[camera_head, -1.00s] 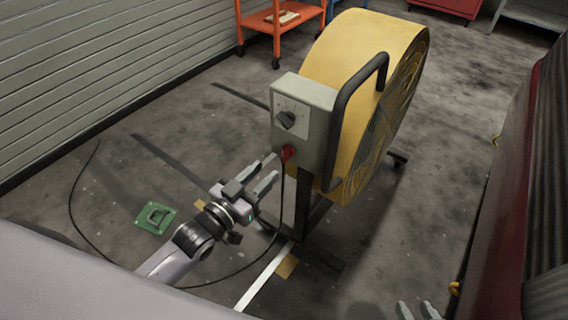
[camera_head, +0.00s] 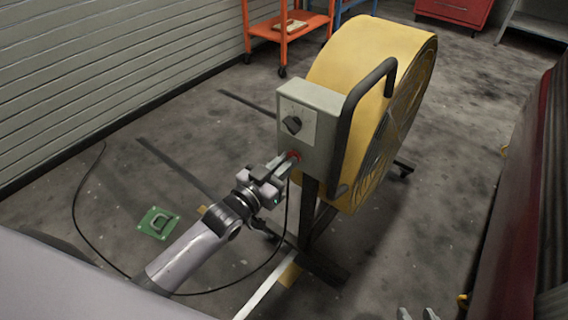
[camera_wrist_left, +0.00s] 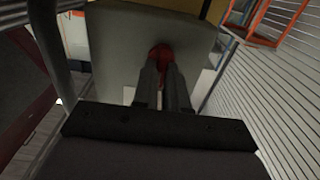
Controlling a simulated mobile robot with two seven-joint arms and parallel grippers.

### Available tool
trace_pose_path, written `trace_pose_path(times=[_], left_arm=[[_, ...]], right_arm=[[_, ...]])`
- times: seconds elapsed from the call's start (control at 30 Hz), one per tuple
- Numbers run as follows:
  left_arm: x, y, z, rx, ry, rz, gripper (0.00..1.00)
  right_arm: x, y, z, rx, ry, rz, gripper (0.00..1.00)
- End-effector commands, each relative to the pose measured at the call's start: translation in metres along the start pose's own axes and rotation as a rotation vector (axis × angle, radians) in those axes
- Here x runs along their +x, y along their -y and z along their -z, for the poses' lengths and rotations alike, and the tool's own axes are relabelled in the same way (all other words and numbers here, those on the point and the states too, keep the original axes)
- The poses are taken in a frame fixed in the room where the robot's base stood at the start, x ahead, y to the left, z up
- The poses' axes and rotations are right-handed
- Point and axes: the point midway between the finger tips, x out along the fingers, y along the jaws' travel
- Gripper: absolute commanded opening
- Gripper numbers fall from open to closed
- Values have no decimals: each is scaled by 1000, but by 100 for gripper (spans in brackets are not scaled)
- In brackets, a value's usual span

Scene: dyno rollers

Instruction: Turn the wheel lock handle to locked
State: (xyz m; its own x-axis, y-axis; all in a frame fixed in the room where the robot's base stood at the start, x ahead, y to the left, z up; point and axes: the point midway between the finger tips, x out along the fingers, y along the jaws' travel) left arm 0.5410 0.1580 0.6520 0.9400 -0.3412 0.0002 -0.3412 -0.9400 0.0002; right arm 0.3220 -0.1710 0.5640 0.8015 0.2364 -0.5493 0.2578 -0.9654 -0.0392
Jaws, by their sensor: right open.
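A yellow drum fan (camera_head: 345,75) stands on a dark frame, with a grey control box (camera_head: 313,105) on its near side. The box has a dark knob (camera_head: 292,124) and a red plug (camera_head: 295,155) low on its face; the plug also shows in the left wrist view (camera_wrist_left: 162,56). My left gripper (camera_head: 284,163) is at the plug, its fingers closed in on either side of it. My right gripper (camera_head: 417,314) is open at the bottom edge, only its fingertips showing. I cannot make out a wheel lock handle.
A black cable (camera_head: 75,205) loops over the floor. A green plate with a loop (camera_head: 158,223) lies left of my left arm. An orange cart (camera_head: 285,27) and a red cabinet (camera_head: 452,10) stand behind. A dark red ribbed surface (camera_head: 510,190) bounds the right side.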

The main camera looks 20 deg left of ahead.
Motion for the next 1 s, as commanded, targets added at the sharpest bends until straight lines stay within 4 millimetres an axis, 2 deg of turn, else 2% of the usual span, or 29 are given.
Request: trace_pose_path(times=[0.47,0.7,1.0], left_arm=[[0,-1,1,63,1,0,0],[0,-2,1,227,2,0,0],[-1,-4,0,509,2,-1,0]], right_arm=[[-1,-1,-2,4,10,-2,43],[-4,-6,-1,12,20,-13,43],[-10,-16,-13,28,55,-35,43]])
